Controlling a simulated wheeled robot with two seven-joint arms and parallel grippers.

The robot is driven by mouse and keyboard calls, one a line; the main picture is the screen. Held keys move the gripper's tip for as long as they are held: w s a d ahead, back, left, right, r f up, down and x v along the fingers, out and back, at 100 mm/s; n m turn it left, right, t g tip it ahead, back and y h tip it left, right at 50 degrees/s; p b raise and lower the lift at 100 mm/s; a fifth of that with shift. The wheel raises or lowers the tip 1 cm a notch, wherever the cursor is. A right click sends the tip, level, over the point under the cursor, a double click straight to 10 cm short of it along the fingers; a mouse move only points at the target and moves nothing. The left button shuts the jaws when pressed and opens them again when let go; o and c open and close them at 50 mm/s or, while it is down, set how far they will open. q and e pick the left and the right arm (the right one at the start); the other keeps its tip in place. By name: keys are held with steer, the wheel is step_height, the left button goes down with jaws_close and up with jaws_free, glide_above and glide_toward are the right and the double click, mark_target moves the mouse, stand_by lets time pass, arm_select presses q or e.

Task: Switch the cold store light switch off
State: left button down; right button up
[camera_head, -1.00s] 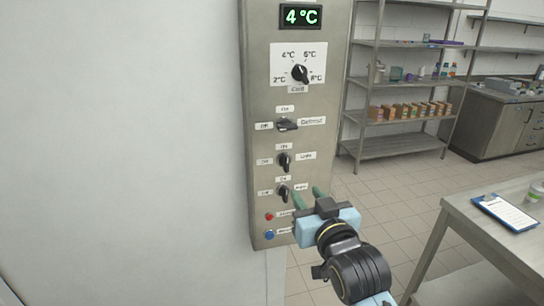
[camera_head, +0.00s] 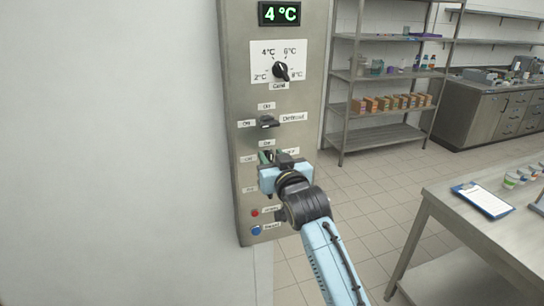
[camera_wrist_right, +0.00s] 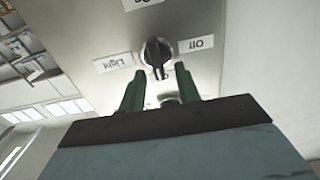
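The light switch is a black rotary knob (camera_wrist_right: 156,52) on the steel control panel (camera_head: 238,90). In the right wrist view, which is upside down, its "Light" label is at left and "Off" at right. The knob's pale mark is at its lower end, towards the partly hidden "On" label. My right gripper (camera_wrist_right: 159,70) is open, its green fingers spread near the two sides of the knob; I cannot tell if they touch it. In the head view the right gripper (camera_head: 273,157) covers the knob. My left gripper is not in view.
The defrost knob (camera_head: 268,122) and temperature dial (camera_head: 281,70) are above. A red button (camera_head: 254,213) and a blue button (camera_head: 256,230) are below. A table with a clipboard (camera_head: 484,199) stands at right; shelves (camera_head: 383,135) stand behind.

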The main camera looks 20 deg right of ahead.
steer(key=shift+w, duration=0.3)
steer(key=shift+c, duration=0.4)
jaws_close()
